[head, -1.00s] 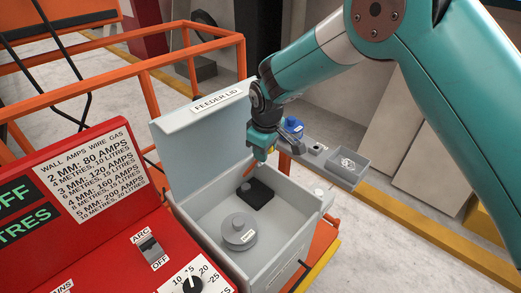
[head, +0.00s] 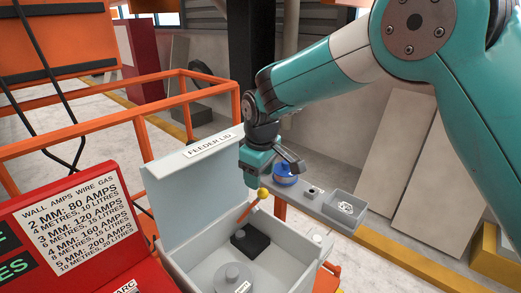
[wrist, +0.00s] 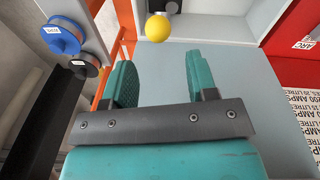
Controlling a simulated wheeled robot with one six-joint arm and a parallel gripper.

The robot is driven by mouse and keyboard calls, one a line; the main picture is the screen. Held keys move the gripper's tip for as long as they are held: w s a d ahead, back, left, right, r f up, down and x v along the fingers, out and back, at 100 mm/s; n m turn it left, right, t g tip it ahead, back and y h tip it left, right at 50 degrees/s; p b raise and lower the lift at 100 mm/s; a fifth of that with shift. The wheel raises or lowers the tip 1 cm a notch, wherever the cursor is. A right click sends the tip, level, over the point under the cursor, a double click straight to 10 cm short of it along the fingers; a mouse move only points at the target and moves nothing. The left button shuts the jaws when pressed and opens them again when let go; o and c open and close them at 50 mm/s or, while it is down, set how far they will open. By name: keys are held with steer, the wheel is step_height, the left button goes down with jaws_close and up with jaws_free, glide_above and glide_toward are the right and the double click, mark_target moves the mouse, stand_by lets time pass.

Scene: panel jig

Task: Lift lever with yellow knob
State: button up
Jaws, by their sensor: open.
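The lever has a yellow knob (head: 263,193) on a thin orange-red shaft that slants up from a black block (head: 250,238) inside the open grey feeder box (head: 195,265). My gripper (head: 257,180) is open, just above and left of the knob in the head view. In the wrist view the yellow knob (wrist: 158,28) lies beyond the fingertips, roughly in line with the gap between the two teal fingers (wrist: 160,72). The gap looks empty and the fingers do not appear to touch the knob.
The raised feeder lid (head: 190,180) stands left of my gripper. A grey round spool (head: 232,277) sits in the box. A side shelf with a blue reel (head: 285,174) and a small tray (head: 345,209) lies to the right. Orange rails (head: 90,140) and a red panel (head: 75,230) are left.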

step_height(320, 180, up, 10)
steer(key=s+b, duration=0.1)
steer(key=shift+s+d+b, duration=0.15)
steer(key=shift+s+b, duration=0.05)
steer(key=shift+b, duration=0.1)
steer(key=s+d+m+y, duration=0.1)
steer(key=s+d, duration=0.3)
steer(key=s, duration=0.5)
steer(key=s+d+f+m+g+y, duration=0.1)
steer(key=s+d, duration=0.3)
steer(key=s, duration=0.6)
steer(key=s+d+f+m+y, duration=0.1)
steer(key=s+d+m, duration=0.1)
steer(key=s, duration=0.8)
steer(key=shift+d+g+y, duration=0.3)
steer(key=shift+d+y, duration=0.1)
steer(key=shift+d, duration=0.5)
steer(key=shift+a, duration=0.1)
